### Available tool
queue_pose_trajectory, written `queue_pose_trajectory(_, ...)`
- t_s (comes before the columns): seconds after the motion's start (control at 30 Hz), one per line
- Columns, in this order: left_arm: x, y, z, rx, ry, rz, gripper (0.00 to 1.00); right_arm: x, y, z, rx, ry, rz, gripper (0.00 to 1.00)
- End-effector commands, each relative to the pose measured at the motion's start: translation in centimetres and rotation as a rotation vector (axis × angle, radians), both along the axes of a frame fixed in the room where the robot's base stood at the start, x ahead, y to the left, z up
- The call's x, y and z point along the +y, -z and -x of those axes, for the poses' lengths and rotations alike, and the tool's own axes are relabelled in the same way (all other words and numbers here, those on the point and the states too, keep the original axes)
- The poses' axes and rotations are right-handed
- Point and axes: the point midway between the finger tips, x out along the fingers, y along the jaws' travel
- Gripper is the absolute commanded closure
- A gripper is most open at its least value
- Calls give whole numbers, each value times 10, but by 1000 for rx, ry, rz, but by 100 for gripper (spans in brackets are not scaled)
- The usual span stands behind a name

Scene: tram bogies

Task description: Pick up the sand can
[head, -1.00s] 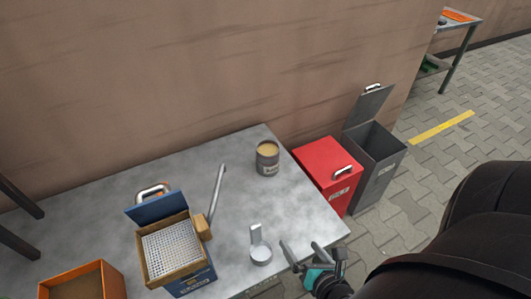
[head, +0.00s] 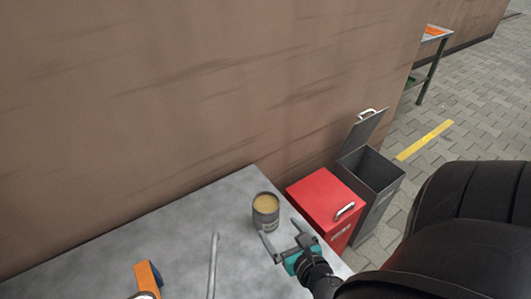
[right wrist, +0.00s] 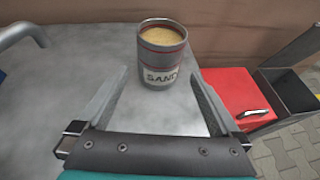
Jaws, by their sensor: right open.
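The sand can (head: 265,212) is a dark grey can with red bands, open at the top and filled with tan sand. It stands upright on the grey metal table (head: 150,245) near the back right corner. In the right wrist view the can (right wrist: 163,52) shows its white SAND label, just beyond the fingertips. My right gripper (head: 281,237) is open and empty in front of the can. Its fingers (right wrist: 160,88) point toward the can with the can's width between their lines, not around it.
A shut red bin (head: 318,198) and an open grey bin (head: 370,178) stand right of the table. A brown wall (head: 180,100) rises behind. A metal rod or handle (head: 212,265) and an orange and blue object (head: 148,277) are nearer.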

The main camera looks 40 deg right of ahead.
Motion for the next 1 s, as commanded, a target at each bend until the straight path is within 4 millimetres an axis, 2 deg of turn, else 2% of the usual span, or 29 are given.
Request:
queue_pose_trajectory(0.03, 0, 1, 0, 0, 0, 0, 60, -2, 4, -10, -3, -3, 1, 0)
queue_pose_trajectory(0.2, 0, 4, -1, -2, 0, 0, 60, -9, 14, -31, -1, -1, -1, 0)
queue_pose_trajectory(0.47, 0, 4, -16, -24, 0, 1, 60, -12, 20, -45, -1, 0, -2, 0)
queue_pose_trajectory(0.8, 6, 12, -27, -38, -1, -7, 60, -23, 38, -81, 0, -1, -1, 0)
queue_pose_trajectory(1.0, 4, 9, -37, -50, -1, -6, 60, -24, 39, -86, 1, 0, -3, 0)
